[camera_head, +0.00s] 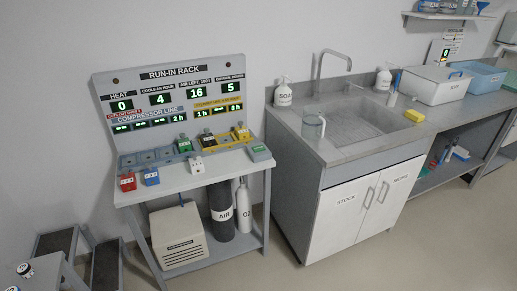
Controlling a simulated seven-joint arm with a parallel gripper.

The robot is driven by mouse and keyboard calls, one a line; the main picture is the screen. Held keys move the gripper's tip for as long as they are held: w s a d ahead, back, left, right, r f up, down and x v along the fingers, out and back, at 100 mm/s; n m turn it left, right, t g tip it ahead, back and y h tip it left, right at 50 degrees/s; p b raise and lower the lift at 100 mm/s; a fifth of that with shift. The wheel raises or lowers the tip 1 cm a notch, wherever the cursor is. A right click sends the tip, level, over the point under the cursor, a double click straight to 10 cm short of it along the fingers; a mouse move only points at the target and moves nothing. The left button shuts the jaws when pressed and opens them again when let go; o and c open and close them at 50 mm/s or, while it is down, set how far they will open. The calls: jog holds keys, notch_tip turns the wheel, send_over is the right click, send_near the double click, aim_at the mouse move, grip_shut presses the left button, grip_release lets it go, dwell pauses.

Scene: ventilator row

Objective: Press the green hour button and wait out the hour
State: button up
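A small grey box with a green top (259,152) sits at the right front corner of the rack bench (190,178); it looks like the hour button, but its lettering is too small to read. The run-in rack panel (172,88) stands behind it. Its large displays read HEAT 0, COOLS AN HOUR 4, AIR LEFT 16 and 5. Smaller displays below show dashes and 2h on the left, and hour values on the right. My gripper is not in view, and nothing touches the green-topped box.
Red (127,182), blue (151,177) and white (196,165) units stand along the bench front. Green (184,144), dark (208,139) and yellow (241,132) units sit in the slot row behind. A sink counter (340,150) stands to the right, with open floor in front.

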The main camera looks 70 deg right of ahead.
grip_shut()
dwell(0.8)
